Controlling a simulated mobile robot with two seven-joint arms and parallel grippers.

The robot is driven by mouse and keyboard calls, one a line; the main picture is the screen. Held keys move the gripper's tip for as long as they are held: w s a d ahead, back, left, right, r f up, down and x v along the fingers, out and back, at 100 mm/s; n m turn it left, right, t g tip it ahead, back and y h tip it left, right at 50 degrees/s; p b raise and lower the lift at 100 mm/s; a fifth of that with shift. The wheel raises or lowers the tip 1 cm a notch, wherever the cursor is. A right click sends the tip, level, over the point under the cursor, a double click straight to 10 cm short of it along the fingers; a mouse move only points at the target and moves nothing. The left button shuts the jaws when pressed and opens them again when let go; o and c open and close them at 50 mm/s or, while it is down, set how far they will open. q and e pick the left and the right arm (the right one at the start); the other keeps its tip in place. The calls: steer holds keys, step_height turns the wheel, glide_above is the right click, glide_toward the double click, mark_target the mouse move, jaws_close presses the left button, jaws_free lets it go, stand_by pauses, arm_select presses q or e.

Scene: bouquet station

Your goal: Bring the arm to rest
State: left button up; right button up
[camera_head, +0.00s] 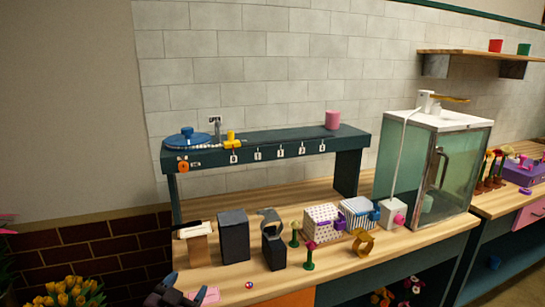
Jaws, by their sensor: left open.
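My left gripper (178,287) shows at the bottom of the head view, at the front edge of the wooden counter (340,250). Its two dark fingertips are apart and nothing shows between them. A pink item (206,296) lies just to its right; I cannot tell whether they touch. My right gripper is not in view.
A small red and blue ball (249,285) lies near the front edge. Behind it stand dark boxes (233,236), a dotted box (323,222) and short flower stems (309,256). A teal raised shelf (270,146) and a glass cabinet (435,165) stand further back.

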arm_select(q)
steer(key=s+a+f+n+g+y, duration=0.2)
steer(key=s+a+f, duration=0.2)
steer(key=s+f, duration=0.5)
steer(key=s+a+f+n+g+y, duration=0.2)
steer(key=s+f, duration=0.8)
steer(key=s, duration=0.5)
steer(key=shift+s+a+f+n+g, duration=0.35)
steer(key=shift+a+g, duration=0.25)
steer(key=shift+a, duration=0.45)
steer(key=shift+r, duration=0.1)
